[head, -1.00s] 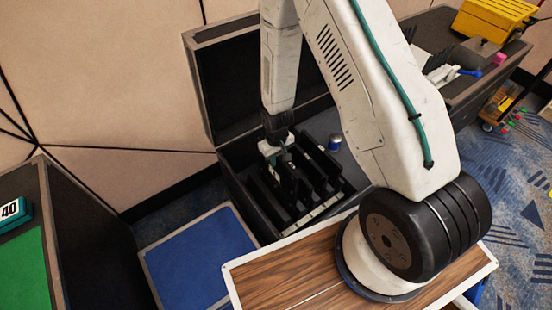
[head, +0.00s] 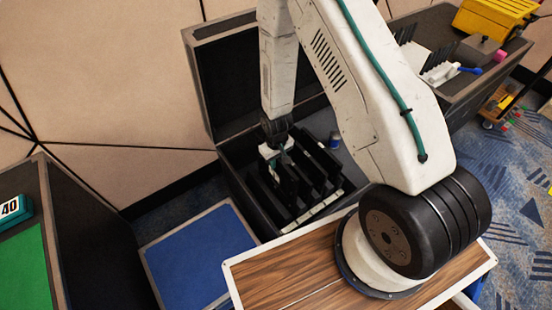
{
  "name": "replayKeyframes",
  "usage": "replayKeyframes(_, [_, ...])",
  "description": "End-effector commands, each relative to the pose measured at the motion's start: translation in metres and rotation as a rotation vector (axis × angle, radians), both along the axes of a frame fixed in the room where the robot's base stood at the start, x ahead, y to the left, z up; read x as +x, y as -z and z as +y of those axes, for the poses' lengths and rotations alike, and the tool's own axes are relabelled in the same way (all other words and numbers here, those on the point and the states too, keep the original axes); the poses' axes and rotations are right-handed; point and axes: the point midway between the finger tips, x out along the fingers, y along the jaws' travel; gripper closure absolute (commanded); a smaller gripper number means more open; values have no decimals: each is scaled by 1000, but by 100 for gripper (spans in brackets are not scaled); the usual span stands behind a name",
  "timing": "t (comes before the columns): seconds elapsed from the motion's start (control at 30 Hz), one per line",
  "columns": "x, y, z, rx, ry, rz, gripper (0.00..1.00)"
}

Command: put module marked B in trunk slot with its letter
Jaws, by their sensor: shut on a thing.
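An open dark trunk (head: 240,172) stands against the wall, with its lid raised at the back. Inside it is a rack of several upright black slot dividers (head: 312,178) with a pale strip (head: 318,208) along the front. My gripper (head: 277,160) points down at the left end of the rack. It is shut on a thin dark module, which is mostly hidden between the gripper and the dividers. I cannot read any letter on the module or on the slots. I cannot tell how deep the module sits in a slot.
A blue-topped box (head: 200,255) stands in front of the trunk at left. A yellow case (head: 495,18) lies at the back right.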

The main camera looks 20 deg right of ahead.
Motion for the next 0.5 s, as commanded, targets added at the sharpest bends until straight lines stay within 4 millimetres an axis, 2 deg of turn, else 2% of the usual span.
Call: replayKeyframes(0.5, [0,26,0,0,0,0,100])
